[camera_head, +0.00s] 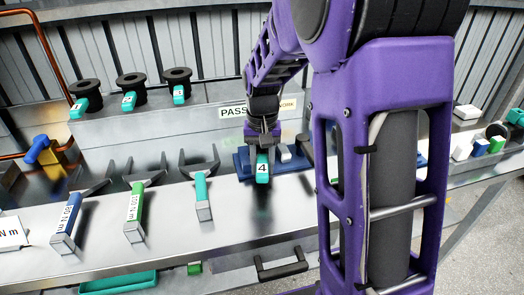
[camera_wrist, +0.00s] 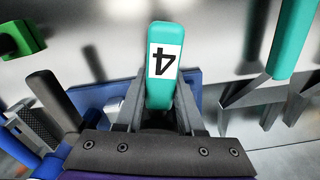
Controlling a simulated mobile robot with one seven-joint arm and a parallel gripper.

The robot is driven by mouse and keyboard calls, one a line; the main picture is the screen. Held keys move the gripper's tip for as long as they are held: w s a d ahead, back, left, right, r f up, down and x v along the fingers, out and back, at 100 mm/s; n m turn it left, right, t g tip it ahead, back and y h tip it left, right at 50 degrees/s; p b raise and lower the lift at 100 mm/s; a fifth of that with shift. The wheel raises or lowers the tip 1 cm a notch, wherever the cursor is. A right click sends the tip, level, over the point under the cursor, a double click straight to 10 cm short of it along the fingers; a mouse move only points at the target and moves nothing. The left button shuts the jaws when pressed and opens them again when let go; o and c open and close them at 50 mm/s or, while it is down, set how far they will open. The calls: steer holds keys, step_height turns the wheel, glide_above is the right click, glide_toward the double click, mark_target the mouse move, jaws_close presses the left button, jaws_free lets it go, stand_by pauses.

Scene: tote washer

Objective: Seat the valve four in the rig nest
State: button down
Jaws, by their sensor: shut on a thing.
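Valve four has a teal handle with a white label reading 4 (camera_head: 262,168). My gripper (camera_head: 263,135) is shut on it over the bench. In the wrist view the teal handle (camera_wrist: 160,75) sticks out between the two dark fingers; the rest of the valve is hidden. A blue fixture (camera_head: 241,161), which looks like the rig nest, lies on the bench just behind and beside the valve. Its blue surface also shows in the wrist view (camera_wrist: 95,97). I cannot tell whether the valve touches it.
Valves 1 (camera_head: 78,108), 2 (camera_head: 129,102) and 3 (camera_head: 179,94) stand on the back ledge. Blue (camera_head: 67,222), green (camera_head: 134,212) and teal (camera_head: 202,195) handled tools lie on the bench to the left. Several small blocks (camera_head: 478,147) sit at the far right.

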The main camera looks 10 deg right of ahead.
mark_target(263, 158)
steer(key=shift+r, duration=0.15)
steer(key=shift+r+p, duration=2.95)
steer(key=shift+r, duration=0.5)
steer(key=shift+f, duration=0.1)
